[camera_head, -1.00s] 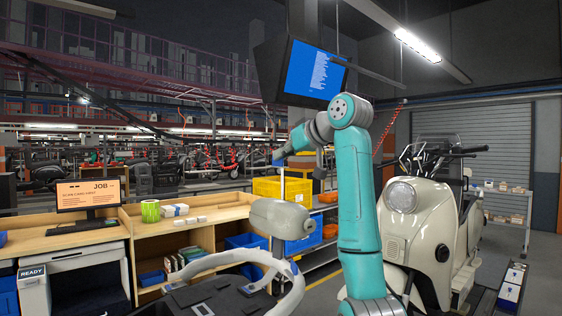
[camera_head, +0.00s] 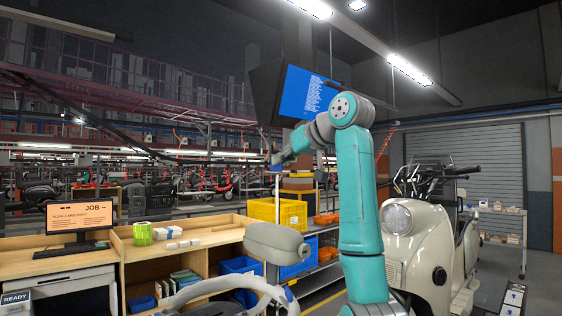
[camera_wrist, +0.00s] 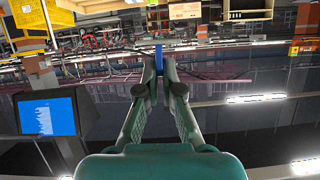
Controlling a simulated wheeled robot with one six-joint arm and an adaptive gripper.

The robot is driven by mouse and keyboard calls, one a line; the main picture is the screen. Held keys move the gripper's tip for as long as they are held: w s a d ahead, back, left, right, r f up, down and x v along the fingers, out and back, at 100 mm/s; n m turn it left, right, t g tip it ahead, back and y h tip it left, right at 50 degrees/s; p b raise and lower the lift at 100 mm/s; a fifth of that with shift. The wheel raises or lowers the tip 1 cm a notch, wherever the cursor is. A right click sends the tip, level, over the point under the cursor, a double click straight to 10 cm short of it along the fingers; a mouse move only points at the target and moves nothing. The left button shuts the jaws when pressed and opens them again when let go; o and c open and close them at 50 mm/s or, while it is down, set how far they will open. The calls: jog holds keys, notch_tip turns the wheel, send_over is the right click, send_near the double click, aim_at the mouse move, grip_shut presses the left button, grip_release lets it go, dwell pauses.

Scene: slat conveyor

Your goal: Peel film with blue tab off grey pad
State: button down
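My gripper (camera_wrist: 159,78) is raised in the air, its two fingers close together. A narrow blue piece, which looks like the blue tab (camera_wrist: 159,56), sticks out between the fingertips in the wrist view. A small blue spot also shows at the gripper's end in the head view (camera_head: 276,163). I cannot clearly make out any clear film hanging from it. The rounded grey pad (camera_head: 276,242) stands in the lower middle of the head view, on a pale curved frame. My gripper is above the pad and apart from it.
A wooden bench (camera_head: 190,240) with a green roll (camera_head: 143,233) and a monitor (camera_head: 80,216) stand at left. A yellow crate (camera_head: 280,211) is behind the pad. A cream scooter (camera_head: 415,235) stands right of my arm. A screen (camera_head: 305,93) hangs above.

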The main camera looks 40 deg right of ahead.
notch_tip(320, 180, up, 5)
jog(key=s, duration=0.2)
jog(key=shift+s+a+r, duration=0.2)
jog(key=shift+s+a, duration=0.1)
jog(key=shift+s, duration=0.05)
dwell(0.4)
